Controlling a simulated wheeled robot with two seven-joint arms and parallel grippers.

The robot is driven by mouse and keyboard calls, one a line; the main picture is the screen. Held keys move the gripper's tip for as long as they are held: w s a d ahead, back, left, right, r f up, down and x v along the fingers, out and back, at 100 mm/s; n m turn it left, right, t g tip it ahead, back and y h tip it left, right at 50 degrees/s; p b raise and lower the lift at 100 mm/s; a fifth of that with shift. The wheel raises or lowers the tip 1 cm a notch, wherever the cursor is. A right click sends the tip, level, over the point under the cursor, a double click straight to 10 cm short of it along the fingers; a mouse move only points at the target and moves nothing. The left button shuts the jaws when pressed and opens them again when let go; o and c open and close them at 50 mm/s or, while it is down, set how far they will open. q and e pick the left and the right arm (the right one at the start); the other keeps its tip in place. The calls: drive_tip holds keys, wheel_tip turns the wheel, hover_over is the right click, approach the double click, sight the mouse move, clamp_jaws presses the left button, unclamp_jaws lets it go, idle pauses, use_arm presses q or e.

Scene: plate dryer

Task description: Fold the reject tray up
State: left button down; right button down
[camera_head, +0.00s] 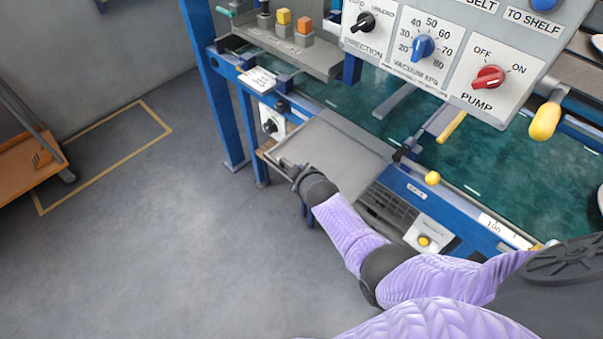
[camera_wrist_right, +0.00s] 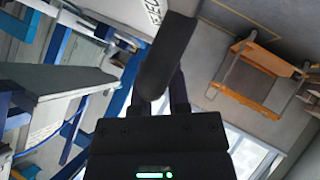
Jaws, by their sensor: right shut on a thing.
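The reject tray (camera_head: 335,148) is a grey flat panel with a low rim. It juts out from the blue frame at the near side of the green belt in the head view and looks roughly level. My right gripper (camera_head: 300,176) is at the tray's outer edge, near its front corner, and is shut on it. In the right wrist view the gripper's fingers (camera_wrist_right: 164,98) close around a dark bar-like edge, with part of a "REJEC" label (camera_wrist_right: 153,11) just above. The exact contact is partly hidden by the fingers and wrist. My left gripper is not in view.
The control panel (camera_head: 450,50) with several knobs overhangs the belt (camera_head: 500,160). A small control box with a yellow button (camera_head: 424,241) sits right of the tray. Open floor (camera_head: 180,240) lies to the left. An orange-brown trolley (camera_head: 25,170) stands at far left.

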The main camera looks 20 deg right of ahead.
drive_tip(key=shift+d+r, duration=0.1)
drive_tip(key=shift+r, duration=0.25)
drive_tip(key=shift+w+r+p, duration=0.1)
drive_tip(key=shift+p, duration=0.2)
drive_tip(key=c, duration=0.6)
unclamp_jaws()
drive_tip(key=d+p+v, duration=0.1)
drive_tip(key=p+v, duration=0.6)
drive_tip(key=v, duration=0.3)
drive_tip(key=shift+a, duration=0.4)
